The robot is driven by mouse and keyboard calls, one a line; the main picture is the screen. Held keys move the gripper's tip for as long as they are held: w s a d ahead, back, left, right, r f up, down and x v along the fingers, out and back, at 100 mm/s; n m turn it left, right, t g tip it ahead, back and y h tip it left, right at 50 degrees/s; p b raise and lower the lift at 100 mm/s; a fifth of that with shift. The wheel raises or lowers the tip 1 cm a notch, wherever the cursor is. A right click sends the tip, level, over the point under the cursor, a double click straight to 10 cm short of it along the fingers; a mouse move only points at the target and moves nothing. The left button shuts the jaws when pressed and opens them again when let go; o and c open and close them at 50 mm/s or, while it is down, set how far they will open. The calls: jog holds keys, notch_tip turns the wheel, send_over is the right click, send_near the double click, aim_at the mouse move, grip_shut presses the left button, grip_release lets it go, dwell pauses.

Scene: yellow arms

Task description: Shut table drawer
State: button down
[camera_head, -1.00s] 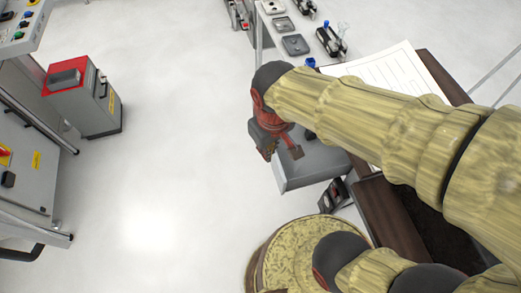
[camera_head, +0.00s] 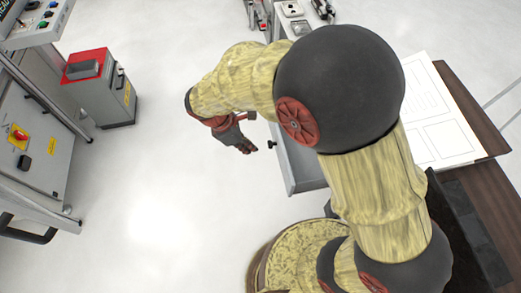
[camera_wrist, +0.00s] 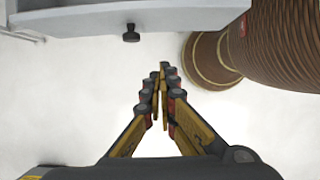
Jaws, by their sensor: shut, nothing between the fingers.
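The table drawer (camera_head: 299,165) is a grey box that stands pulled out from the table (camera_head: 480,190), partly hidden behind my arm in the head view. Its grey front (camera_wrist: 180,14) crosses the top of the wrist view, with a small dark knob (camera_wrist: 131,33) on it; the knob (camera_head: 271,144) also shows in the head view. My gripper (camera_head: 246,149) is in front of the drawer, to the left of the knob in the head view. In the wrist view my gripper (camera_wrist: 160,72) has its fingertips together and empty, apart from the drawer front and the knob.
White sheets (camera_head: 440,115) lie on the brown table top. A grey box with a red top (camera_head: 98,88) stands on the floor at the left, beside a grey control cabinet (camera_head: 35,160). The pale floor between the cabinet and the drawer is clear.

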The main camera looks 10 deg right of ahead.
jog(key=d+f+b, duration=0.2)
jog(key=d+f, duration=0.5)
jog(key=f, duration=0.1)
jog(key=shift+d+f, duration=0.25)
jog(key=shift+d, duration=0.1)
jog(key=d+p, duration=0.1)
jog(key=d, duration=0.7)
jog(key=d+p, duration=0.2)
jog(key=d, duration=0.7)
jog(key=w+d+p, duration=0.1)
jog(key=d, duration=0.7)
jog(key=shift+d, duration=0.25)
